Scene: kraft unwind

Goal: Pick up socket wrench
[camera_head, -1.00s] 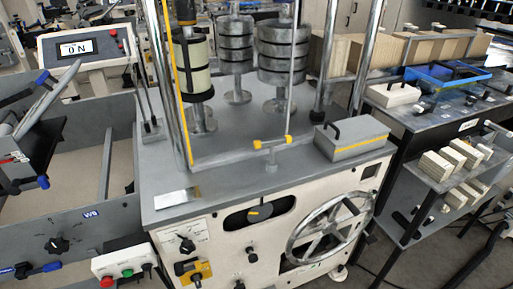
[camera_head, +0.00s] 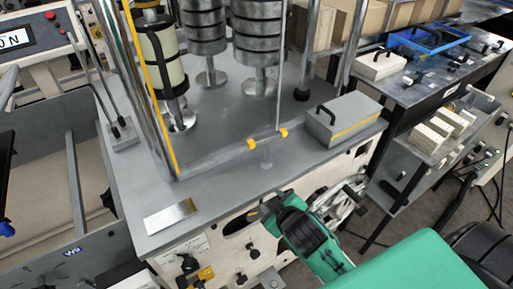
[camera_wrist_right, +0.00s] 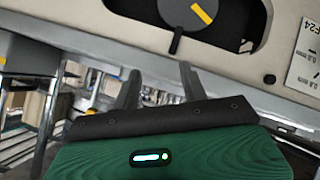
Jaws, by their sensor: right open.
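I cannot single out a socket wrench with certainty. My left gripper is not in view.
A grey box with a black handle (camera_head: 343,118) sits on the machine top's right side. A metal plate (camera_head: 171,216) lies at its front left. The handwheel (camera_head: 345,200) is partly hidden by my right arm. Blocks lie on the side shelf (camera_head: 480,102).

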